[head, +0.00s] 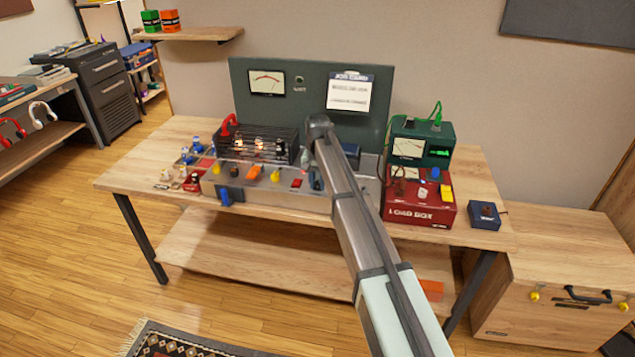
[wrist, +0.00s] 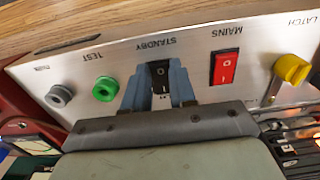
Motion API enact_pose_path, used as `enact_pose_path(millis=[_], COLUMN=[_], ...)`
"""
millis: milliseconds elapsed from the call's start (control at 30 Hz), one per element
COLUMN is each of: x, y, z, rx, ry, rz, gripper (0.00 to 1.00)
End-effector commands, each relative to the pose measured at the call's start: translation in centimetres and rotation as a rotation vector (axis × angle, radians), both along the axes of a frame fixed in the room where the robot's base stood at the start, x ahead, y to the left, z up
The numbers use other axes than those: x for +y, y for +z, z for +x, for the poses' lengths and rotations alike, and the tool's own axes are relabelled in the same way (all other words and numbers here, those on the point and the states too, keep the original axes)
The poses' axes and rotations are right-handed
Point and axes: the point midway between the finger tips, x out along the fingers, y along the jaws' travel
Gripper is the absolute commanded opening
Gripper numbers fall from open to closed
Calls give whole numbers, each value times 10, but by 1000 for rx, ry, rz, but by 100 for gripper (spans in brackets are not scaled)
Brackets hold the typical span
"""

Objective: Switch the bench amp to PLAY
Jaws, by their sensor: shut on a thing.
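The bench amp (head: 257,189) is a silver-faced chassis on the wooden bench, with glowing tubes behind its front panel. Its black rocker switch (wrist: 160,72) shows in the wrist view, under an upside-down STANDBY label, with 0 and I marks. My gripper (wrist: 160,86) has its two blue-grey fingers on either side of this rocker, shut on it. The label at the rocker's near end is mostly hidden by the gripper. I cannot tell which way the rocker is tipped. In the head view my gripper (head: 316,179) is at the panel, right of the red switch.
The red MAINS switch (wrist: 225,67) and yellow LATCH knob (wrist: 292,69) are on one side of the rocker. The green TEST button (wrist: 105,88) and a grey knob (wrist: 60,95) are on the other. The red load box (head: 418,210) stands right of the amp.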

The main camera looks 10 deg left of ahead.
Motion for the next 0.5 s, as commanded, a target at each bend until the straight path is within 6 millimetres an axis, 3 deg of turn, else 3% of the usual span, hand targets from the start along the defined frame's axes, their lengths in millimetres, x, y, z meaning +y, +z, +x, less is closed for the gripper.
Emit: enact_pose_path(millis=[133, 500], x=[0, 1], y=[0, 2], z=[0, 9], rx=[0, 137], ry=[0, -2], rz=[0, 0], gripper=[0, 0])
